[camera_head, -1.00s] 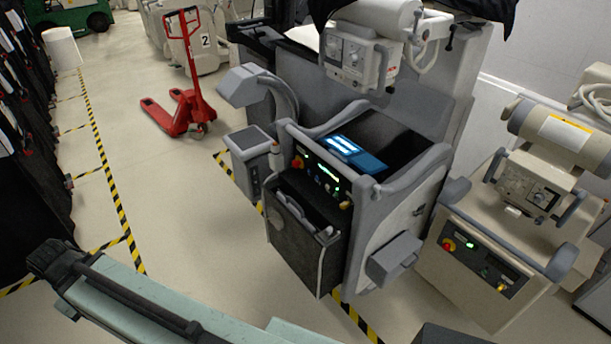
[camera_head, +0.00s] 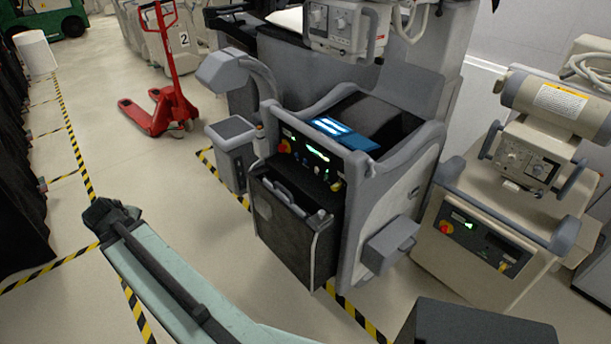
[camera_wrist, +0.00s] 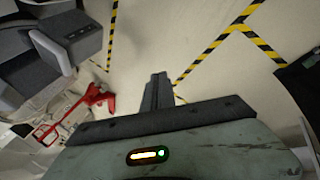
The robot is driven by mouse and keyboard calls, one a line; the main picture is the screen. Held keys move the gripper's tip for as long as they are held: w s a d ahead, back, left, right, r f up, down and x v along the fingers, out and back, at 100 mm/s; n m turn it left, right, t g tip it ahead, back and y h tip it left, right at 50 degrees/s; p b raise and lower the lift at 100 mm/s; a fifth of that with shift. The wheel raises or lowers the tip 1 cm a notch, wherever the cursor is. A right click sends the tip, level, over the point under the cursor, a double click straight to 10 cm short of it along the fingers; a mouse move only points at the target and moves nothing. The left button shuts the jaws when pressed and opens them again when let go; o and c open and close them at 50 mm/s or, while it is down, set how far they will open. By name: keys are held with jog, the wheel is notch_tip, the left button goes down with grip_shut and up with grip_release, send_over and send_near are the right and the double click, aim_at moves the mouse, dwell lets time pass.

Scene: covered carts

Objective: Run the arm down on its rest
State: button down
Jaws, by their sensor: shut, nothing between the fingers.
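My arm, a pale teal link with a black strip along it (camera_head: 175,270), reaches in from the bottom of the head view to a dark end at the left, above the floor. In the wrist view my gripper (camera_wrist: 158,80) shows as two dark fingers pressed together, shut and empty, pointing over bare floor. Below it in that view are a dark bar and a grey-green housing with a lit indicator. The gripper's fingers cannot be made out in the head view. I cannot pick out the arm's rest in either view.
A grey medical cart (camera_head: 345,215) with a lit panel stands ahead, with a beige cart (camera_head: 475,245) to its right. A red pallet jack (camera_head: 160,110) is behind at the left; it also shows in the wrist view (camera_wrist: 95,97). Taped floor (camera_head: 80,130) at the left is clear.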

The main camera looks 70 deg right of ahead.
aim_at(280, 184)
jog(key=s+d+f+n+h+b, duration=0.15)
jog(key=s+d+b, duration=0.25)
jog(key=d, duration=0.5)
jog(key=s+d+f+n+h+b, duration=0.1)
jog(key=s+d+f+h+b, duration=0.2)
jog(key=d, duration=0.7)
jog(key=s+d+f+n+h+b, duration=0.15)
jog(key=s+d+b, duration=0.3)
jog(key=d, duration=0.45)
jog(key=s+d+n+h+b, duration=0.1)
jog(key=s+d+n+b, duration=0.1)
jog(key=s+d, duration=0.3)
jog(key=s+d+n+h+b, duration=0.2)
jog(key=s+d+b, duration=0.3)
jog(key=s+d, duration=0.1)
jog(key=s+d+f+n+h+b, duration=0.1)
jog(key=s+d+n+b, duration=0.1)
jog(key=s+d, duration=0.3)
jog(key=shift+s+d+n+h+b, duration=0.2)
jog(key=shift+s+n+h+b, duration=0.15)
jog(key=shift+b, duration=0.35)
jog(key=shift+s+r, duration=0.1)
jog(key=shift+r, duration=0.1)
jog(key=shift+d, duration=0.15)
jog(key=shift+s+d, duration=0.8)
jog(key=shift+d, duration=0.4)
jog(key=shift+s+d, duration=0.75)
jog(key=shift+d, duration=0.5)
jog(key=shift+s+d, duration=0.8)
jog(key=shift+d, duration=0.4)
